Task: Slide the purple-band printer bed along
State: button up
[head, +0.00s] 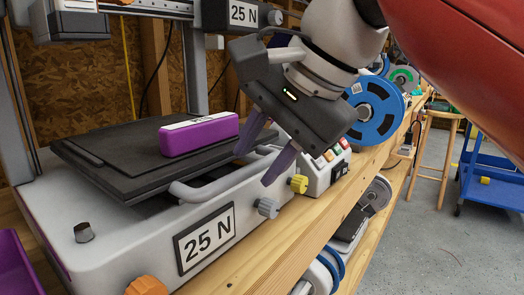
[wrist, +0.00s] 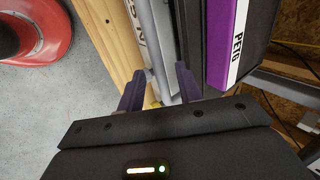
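The printer's dark flat bed (head: 100,165) sits on a pale grey base (head: 120,225) marked "25 N". A purple box (head: 205,135) with a white label lies on the bed; in the wrist view this box (wrist: 222,45) reads "PETG". A grey bar handle (head: 215,187) runs along the bed's front edge. My gripper (head: 266,158) is open at the handle's right end, its purple fingers pointing down. In the wrist view the fingers of my gripper (wrist: 160,92) stand apart, with the grey handle (wrist: 160,45) between them. I cannot tell whether they touch it.
A yellow knob (head: 299,184), a grey knob (head: 267,208) and an orange knob (head: 146,286) are on the front side. A control box (head: 325,165) with coloured buttons stands to the right. A blue spool (head: 375,112) is behind it. A blue cart (head: 492,180) stands on the open floor.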

jog(key=p+v, duration=0.2)
jog(key=v, duration=0.6)
jog(key=shift+f, duration=0.1)
jog(key=d+f+n+h, duration=0.2)
jog(key=d+f+n, duration=0.2)
jog(key=f, duration=1.4)
jog(key=s+d+f+n+t+h, duration=0.1)
jog(key=d+f+n+h, duration=0.2)
jog(key=f, duration=1.4)
jog(key=shift+d+f+n, duration=0.4)
jog(key=shift+d+n, duration=0.1)
jog(key=shift+d, duration=0.75)
jog(key=shift+s, duration=0.1)
